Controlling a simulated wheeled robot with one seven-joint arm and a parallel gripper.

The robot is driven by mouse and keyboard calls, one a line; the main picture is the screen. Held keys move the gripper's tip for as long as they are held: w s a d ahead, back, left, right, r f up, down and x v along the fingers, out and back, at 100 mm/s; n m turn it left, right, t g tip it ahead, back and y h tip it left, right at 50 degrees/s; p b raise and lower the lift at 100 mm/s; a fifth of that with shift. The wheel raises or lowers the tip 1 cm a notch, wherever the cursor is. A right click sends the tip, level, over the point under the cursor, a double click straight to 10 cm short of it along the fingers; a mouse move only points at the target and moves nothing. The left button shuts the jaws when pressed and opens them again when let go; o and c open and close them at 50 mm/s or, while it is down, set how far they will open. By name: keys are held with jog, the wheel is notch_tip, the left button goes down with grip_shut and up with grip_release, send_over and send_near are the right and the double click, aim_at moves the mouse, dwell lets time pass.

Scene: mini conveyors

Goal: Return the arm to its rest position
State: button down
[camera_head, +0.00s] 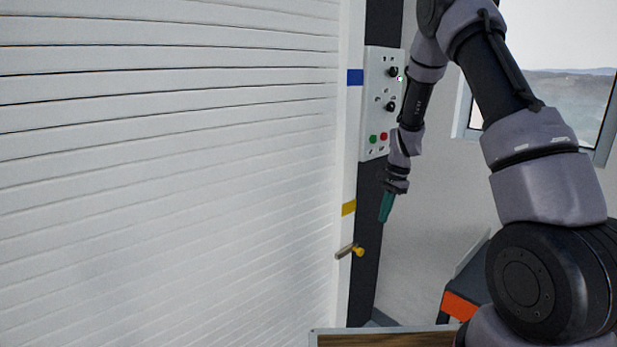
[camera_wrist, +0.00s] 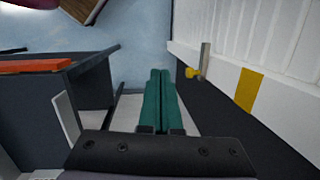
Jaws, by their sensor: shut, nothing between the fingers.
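My gripper (camera_head: 387,207) hangs at the end of my arm, pointing down, in front of the dark post right of the white slatted shutter (camera_head: 170,170). Its green fingers are together and empty; they also show side by side in the wrist view (camera_wrist: 160,100). The gripper is below the control panel (camera_head: 377,150) and above and right of a small handle with a yellow knob (camera_head: 359,251). It appears apart from both. My arm bends down from the upper right of the head view.
The handle (camera_wrist: 204,60) and a yellow mark (camera_wrist: 248,90) are to the right in the wrist view. A dark unit with an orange edge (camera_head: 459,305) stands at lower right. A wooden board (camera_head: 385,340) is at the bottom. A window (camera_head: 560,90) is behind my arm.

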jog(key=s+r+n+t, duration=0.2)
jog(key=s+r, duration=0.3)
jog(key=r, duration=0.7)
jog(key=s+r+n+t, duration=0.1)
jog(key=s+r, duration=0.3)
jog(key=r, duration=0.8)
jog(key=s+d+r+n+t, duration=0.1)
jog(key=s+r+t, duration=0.1)
jog(key=s+r, duration=0.3)
jog(key=s+r+n+t, duration=0.2)
jog(key=s+r, duration=0.3)
jog(key=s, duration=0.9)
jog(key=shift+s+d, duration=0.25)
jog(key=shift+d, duration=0.1)
jog(key=c, duration=1.5)
grip_release()
jog(key=shift+c, duration=0.2)
